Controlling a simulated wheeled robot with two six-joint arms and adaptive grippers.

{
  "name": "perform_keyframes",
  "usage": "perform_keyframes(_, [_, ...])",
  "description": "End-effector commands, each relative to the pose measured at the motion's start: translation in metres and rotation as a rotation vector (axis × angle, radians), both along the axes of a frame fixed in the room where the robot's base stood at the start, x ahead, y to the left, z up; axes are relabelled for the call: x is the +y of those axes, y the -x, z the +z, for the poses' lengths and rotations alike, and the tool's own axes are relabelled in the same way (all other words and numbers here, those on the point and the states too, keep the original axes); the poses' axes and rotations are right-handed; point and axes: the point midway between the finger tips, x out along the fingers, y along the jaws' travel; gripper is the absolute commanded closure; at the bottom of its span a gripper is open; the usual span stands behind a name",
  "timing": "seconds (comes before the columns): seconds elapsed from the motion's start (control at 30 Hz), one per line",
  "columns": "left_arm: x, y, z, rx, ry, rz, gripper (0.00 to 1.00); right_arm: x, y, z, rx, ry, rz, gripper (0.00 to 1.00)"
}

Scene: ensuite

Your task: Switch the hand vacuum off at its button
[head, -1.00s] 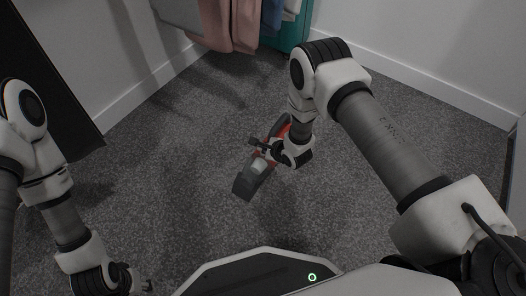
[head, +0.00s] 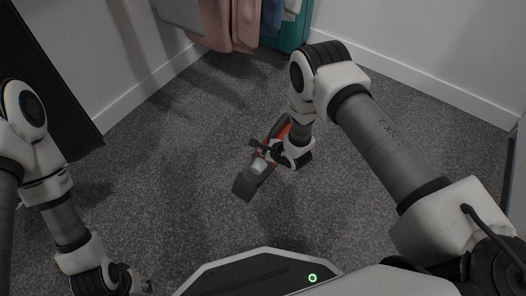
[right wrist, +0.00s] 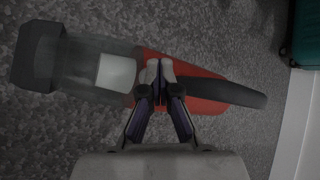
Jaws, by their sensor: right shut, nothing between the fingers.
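The hand vacuum (head: 246,184) lies on the grey carpet in the middle of the head view, with a dark nozzle, a clear bin and a red body. It also shows in the right wrist view (right wrist: 75,68), nozzle to the left and dark handle to the right. My right gripper (right wrist: 160,68) is shut and empty, its fingertips over the red body just right of the clear bin. I cannot tell if they touch it. The button is not visible; the fingers cover that part. My left gripper (head: 146,286) is low at the left, partly cut off by the frame edge, away from the vacuum.
Hanging clothes (head: 232,22) and a teal case (head: 290,35) stand at the back wall. A dark panel (head: 45,80) leans at the left. The carpet (head: 170,150) around the vacuum is clear.

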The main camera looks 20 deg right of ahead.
Motion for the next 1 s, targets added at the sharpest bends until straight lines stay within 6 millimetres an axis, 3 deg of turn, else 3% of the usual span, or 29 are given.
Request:
perform_keyframes(0.23, [0.0, 0.0, 0.018, 0.0, 0.0, 0.0, 0.6, 0.0, 0.001, 0.018, 0.001, 0.0, 0.0, 1.0])
perform_keyframes(0.57, [0.0, 0.0, 0.018, 0.0, 0.0, 0.0, 0.6, 0.0, 0.001, 0.019, 0.001, 0.0, 0.0, 1.0])
perform_keyframes(1.0, [0.0, 0.0, 0.067, 0.0, 0.0, 0.0, 0.6, 0.0, 0.001, 0.07, 0.001, 0.0, 0.0, 1.0])
